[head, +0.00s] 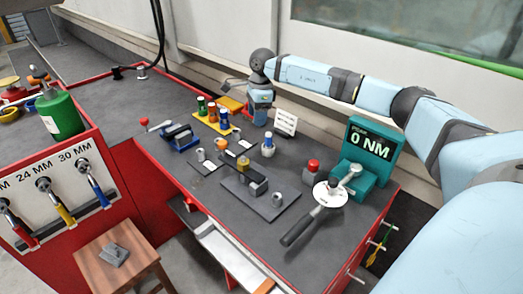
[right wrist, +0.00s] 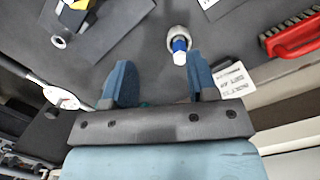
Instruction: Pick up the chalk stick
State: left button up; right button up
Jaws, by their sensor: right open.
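A small blue-and-white stick, which I take to be the chalk stick (head: 268,141), stands upright in a light round holder (head: 267,152) on the dark bench top. In the right wrist view the stick (right wrist: 180,44) shows beyond the fingertips, right of the middle of the gap. My right gripper (head: 260,119) is above the bench, behind the stick in the head view, pointing down. In the right wrist view the right gripper (right wrist: 161,66) is open with nothing between its fingers. My left gripper is not in view.
A white card stand (head: 285,122) is close right of the stick. A yellow rack (head: 215,121) with several coloured bottles is to its left. A red-handled brush (right wrist: 292,36) lies right in the wrist view. A teal torque display (head: 370,150) stands further right.

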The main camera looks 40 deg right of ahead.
jog(key=r+h, duration=0.2)
send_over(267, 134)
jog(key=f, duration=0.1)
notch_tip(267, 134, down, 13)
jog(key=b, duration=0.2)
jog(key=shift+w+d+r+b, duration=0.1)
jog(key=shift+d+b, duration=0.05)
jog(key=shift+b, duration=0.2)
grip_shut()
notch_tip(267, 134, up, 20)
jog(key=p, duration=0.3)
